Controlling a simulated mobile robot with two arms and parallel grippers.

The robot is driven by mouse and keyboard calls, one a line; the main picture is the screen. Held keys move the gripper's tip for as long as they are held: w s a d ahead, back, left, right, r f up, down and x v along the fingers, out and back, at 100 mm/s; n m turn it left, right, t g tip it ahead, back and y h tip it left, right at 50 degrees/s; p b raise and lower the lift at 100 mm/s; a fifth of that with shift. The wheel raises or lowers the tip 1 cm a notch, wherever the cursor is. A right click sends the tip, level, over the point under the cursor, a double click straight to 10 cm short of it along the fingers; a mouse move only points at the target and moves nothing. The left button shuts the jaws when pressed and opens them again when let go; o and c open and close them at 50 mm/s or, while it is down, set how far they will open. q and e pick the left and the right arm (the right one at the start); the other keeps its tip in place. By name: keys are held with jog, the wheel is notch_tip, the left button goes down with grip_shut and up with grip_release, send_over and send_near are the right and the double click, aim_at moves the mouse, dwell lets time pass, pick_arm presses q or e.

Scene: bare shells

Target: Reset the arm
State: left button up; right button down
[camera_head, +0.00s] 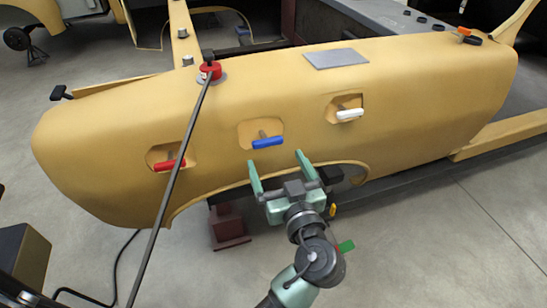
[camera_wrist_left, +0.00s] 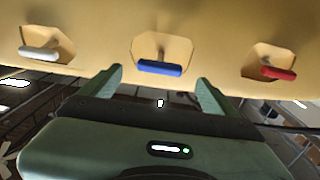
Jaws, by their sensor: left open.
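My left gripper (camera_head: 279,172) is open and empty in the head view, below the blue handle (camera_head: 267,142) on the yellow car body panel (camera_head: 420,85). A gap shows between its fingertips and the panel's handles. In the left wrist view the open fingers (camera_wrist_left: 159,82) stand on either side of the blue handle (camera_wrist_left: 160,68). The red handle (camera_head: 170,164) is to the left in the head view, and the white handle (camera_head: 350,113) is to the right. My right gripper does not show in either view.
A red round fitting (camera_head: 210,70) and a grey flat plate (camera_head: 336,58) are on top of the panel. A thin dark rod (camera_head: 168,185) crosses the view from the fitting down to the lower left. A brown box (camera_head: 24,255) stands at lower left. Open floor (camera_head: 430,240) lies at lower right.

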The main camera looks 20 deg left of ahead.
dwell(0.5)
pick_arm(q)
notch_tip(320, 180, down, 22)
jog(key=w+d+r+m+g+h, duration=0.1)
jog(key=d+m+g+h, duration=0.15)
jog(key=m+h, duration=0.35)
jog(key=s+a+f+m+g+h, duration=0.15)
jog(key=s+f, duration=0.25)
jog(key=f, duration=0.5)
jog(key=s+f+m+g, duration=0.2)
jog(key=s+f, duration=0.1)
jog(key=f, duration=0.6)
jog(key=s+a+f+m+g+h+p, duration=0.1)
jog(key=s+a+f+g, duration=0.2)
jog(key=s+f, duration=0.6)
jog(key=s+a+f+g+h, duration=0.1)
jog(key=s+a+f+g, duration=0.15)
jog(key=s+f, duration=0.7)
jog(key=s+a+f+g, duration=0.1)
jog(key=s+a+f, duration=0.1)
jog(key=s, duration=0.7)
jog(key=s+a+f+n+g, duration=0.1)
jog(key=s+a+f, duration=0.2)
jog(key=s, duration=0.6)
jog(key=shift+s+a+f, duration=0.15)
jog(key=shift+s+a, duration=0.15)
jog(key=shift+a, duration=0.7)
